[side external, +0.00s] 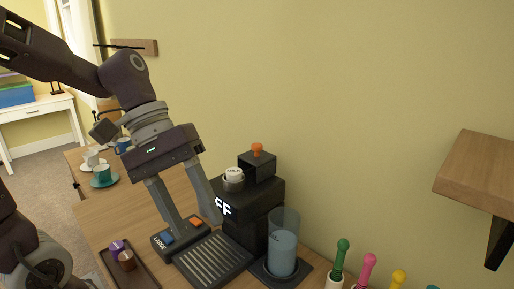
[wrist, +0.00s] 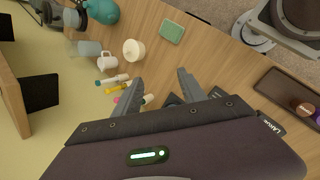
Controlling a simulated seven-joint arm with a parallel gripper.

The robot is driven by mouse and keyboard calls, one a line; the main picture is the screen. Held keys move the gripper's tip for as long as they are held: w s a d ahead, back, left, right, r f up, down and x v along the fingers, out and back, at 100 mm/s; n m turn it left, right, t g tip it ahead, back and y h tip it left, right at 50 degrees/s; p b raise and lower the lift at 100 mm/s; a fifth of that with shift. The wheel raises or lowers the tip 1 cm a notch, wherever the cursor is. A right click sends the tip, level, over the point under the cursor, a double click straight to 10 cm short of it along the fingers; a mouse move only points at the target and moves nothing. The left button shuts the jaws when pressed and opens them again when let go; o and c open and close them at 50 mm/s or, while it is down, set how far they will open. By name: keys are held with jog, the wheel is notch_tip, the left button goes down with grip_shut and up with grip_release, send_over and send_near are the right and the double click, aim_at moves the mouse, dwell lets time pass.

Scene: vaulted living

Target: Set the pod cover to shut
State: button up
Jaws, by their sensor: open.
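The black coffee machine (side external: 264,188) stands on the wooden table in the side view. A black block with an orange knob (side external: 257,149), which looks like the pod cover (side external: 257,166), sits at the back of its top. A light-topped pod (side external: 233,174) shows uncovered in the round holder in front of the block. My gripper (side external: 196,225) is open and empty, fingers pointing down, left of the machine and lower than the knob. It is above or beside the button panel (side external: 167,238). In the wrist view my gripper (wrist: 160,77) hides most of the machine; the cover is not seen there.
A glass (side external: 282,252) stands right of the machine, and a ribbed drip tray (side external: 212,258) lies in front. A dark tray (side external: 134,264) holds purple and brown pods. Colourful-handled items (side external: 368,268) stand at front right. A wooden shelf (side external: 482,170) juts from the wall.

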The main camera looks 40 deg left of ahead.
jog(key=w+n+h, duration=0.4)
jog(key=w+n, duration=0.1)
jog(key=w, duration=0.2)
jog(key=n+t+h, duration=0.2)
jog(key=n+t, duration=1)
jog(key=n, duration=0.2)
send_near(257, 144)
jog(key=x, duration=0.3)
jog(key=shift+s+d+f, duration=0.1)
jog(key=shift+d, duration=0.05)
jog(key=x, duration=0.5)
jog(key=shift+w+d, duration=0.65)
grip_shut()
